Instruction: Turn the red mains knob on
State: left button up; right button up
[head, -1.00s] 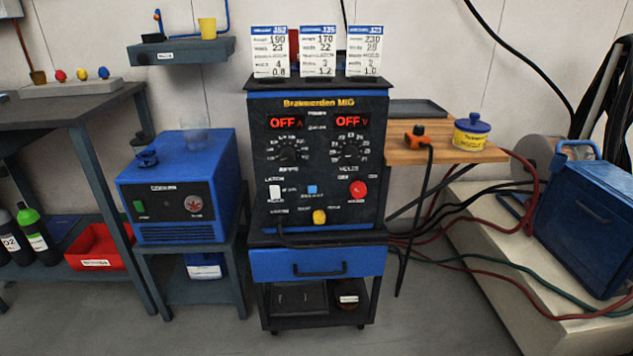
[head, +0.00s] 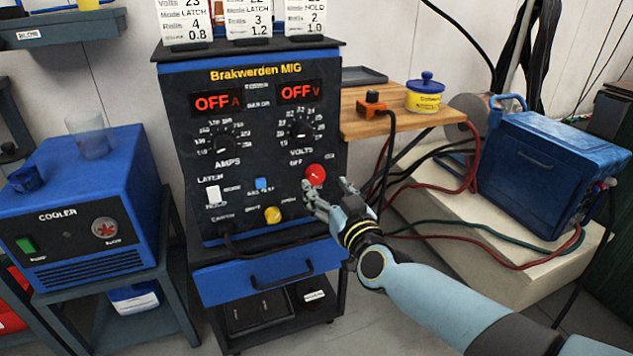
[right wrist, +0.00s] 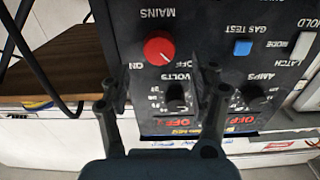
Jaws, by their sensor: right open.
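The red mains knob (head: 315,174) is on the right side of the dark welder front panel (head: 240,165). Both displays above it read OFF. In the right wrist view the knob (right wrist: 159,48) shows upside down, with MAINS and ON lettered beside it and a pale pointer mark on its face. My right gripper (head: 326,198) is just below and in front of the knob in the head view. Its fingers (right wrist: 164,90) are spread, with nothing between them, and they look apart from the knob. My left gripper is not in view.
A yellow knob (head: 272,214), a blue gas test button (head: 261,184) and a white latch switch (head: 212,195) share the panel. A wooden shelf (head: 395,124) with a yellow tub (head: 426,95) is at right. A blue cooler (head: 75,200) stands at left. Cables hang behind my arm.

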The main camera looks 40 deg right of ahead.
aim_at(317, 176)
jog(key=b+x, duration=0.1)
jog(key=x, duration=0.3)
jog(key=shift+w+d+f, duration=0.1)
jog(key=shift+w, duration=0.3)
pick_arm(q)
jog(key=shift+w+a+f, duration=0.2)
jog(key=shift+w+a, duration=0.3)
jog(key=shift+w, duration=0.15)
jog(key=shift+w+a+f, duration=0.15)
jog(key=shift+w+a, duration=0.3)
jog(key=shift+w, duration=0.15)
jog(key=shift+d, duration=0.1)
pick_arm(e)
jog(key=shift+c, duration=0.2)
jog(key=shift+c, duration=1.2)
jog(key=c, duration=0.8)
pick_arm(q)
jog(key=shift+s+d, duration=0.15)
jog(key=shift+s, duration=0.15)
pick_arm(e)
jog(key=shift+c, duration=0.2)
